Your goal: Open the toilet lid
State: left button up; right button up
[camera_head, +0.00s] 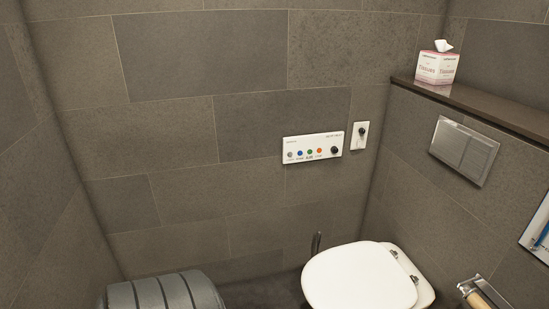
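The toilet (424,291) stands at the lower right, against the right wall. Its white lid (356,277) lies flat and closed over the bowl. The hinge side is at the right, toward the wall with the flush plate. The lid's free edge is toward the left. The seat and the inside of the bowl are hidden under the lid. Neither of my grippers shows in the head view.
A dark grey ribbed object (165,294) is at the lower left. A brush handle (316,244) rises behind the toilet. A roll holder (484,294) juts from the right wall. A control panel (312,148), flush plate (464,151) and tissue box (437,68) are higher.

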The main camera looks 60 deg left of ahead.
aim_at(361, 274)
jog(key=u, duration=1.5)
jog(key=j, duration=0.1)
